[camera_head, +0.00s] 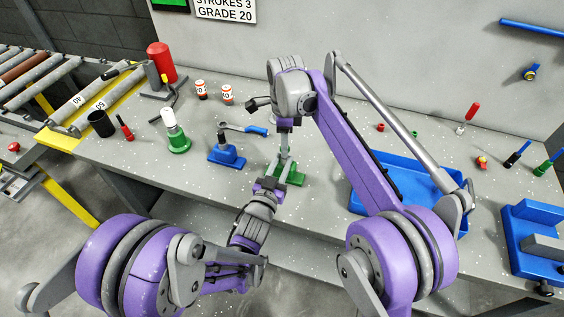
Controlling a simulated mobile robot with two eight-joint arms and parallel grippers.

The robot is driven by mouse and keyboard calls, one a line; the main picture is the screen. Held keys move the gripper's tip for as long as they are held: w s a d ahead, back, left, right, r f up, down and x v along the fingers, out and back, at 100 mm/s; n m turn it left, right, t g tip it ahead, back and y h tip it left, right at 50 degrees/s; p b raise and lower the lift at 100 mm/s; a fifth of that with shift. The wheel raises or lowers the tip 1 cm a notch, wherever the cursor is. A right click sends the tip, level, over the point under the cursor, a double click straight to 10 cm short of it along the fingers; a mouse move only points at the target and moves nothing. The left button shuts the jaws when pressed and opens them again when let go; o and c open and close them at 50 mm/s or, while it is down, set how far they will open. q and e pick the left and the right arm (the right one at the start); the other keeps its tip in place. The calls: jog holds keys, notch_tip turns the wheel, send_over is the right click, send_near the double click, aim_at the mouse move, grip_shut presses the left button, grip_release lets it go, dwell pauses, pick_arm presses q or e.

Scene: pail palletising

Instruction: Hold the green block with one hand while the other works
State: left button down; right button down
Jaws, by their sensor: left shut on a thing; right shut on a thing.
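The green block (293,177) sits on the grey bench near its front edge, partly covered by my grippers. My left gripper (270,184) reaches it from the front left and is shut on it. My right gripper (286,133) points down from above and is shut on a slim grey tool (284,155). The tool stands roughly upright over the block. I cannot tell whether its lower end touches the block.
A blue stand (227,156) with a blue-handled wrench (246,129) and a green-based white bottle (174,134) stand left. A blue tray (402,165) lies right, partly behind my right arm. A blue vise-like fixture (533,238) is far right. A sign reads STROKES 3, GRADE 20.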

jog(key=c, duration=0.5)
grip_release()
